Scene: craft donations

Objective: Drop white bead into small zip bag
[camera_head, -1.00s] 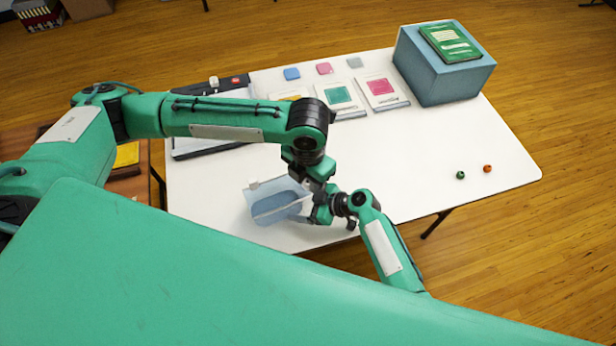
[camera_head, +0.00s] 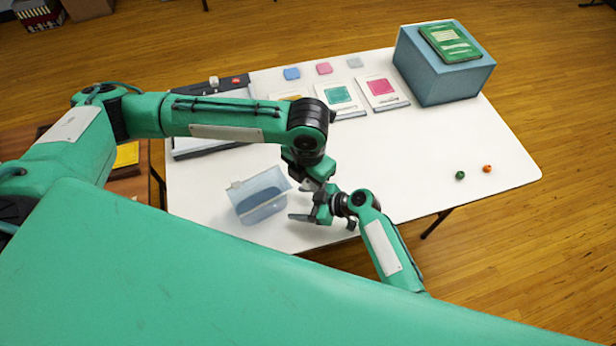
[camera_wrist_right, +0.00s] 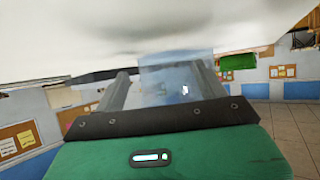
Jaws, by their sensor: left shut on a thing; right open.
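A small clear bluish zip bag (camera_head: 260,211) is above the front left of the white table in the head view, its pale strip along the upper edge. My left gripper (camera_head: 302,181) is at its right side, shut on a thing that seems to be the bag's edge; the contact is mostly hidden. My right gripper (camera_head: 294,204) is open just right of the bag, fingers apart. In the right wrist view the translucent bag (camera_wrist_right: 170,72) shows beyond its fingers. A tiny white spot shows there; I cannot tell whether it is a bead or glare. I cannot identify the white bead.
A green bead (camera_head: 460,175) and an orange bead (camera_head: 487,169) lie at the table's right. A blue box (camera_head: 445,78) with a green book (camera_head: 450,43) stands at the back right. Cards and colored pads line the back. The table (camera_head: 400,150) is clear in the middle.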

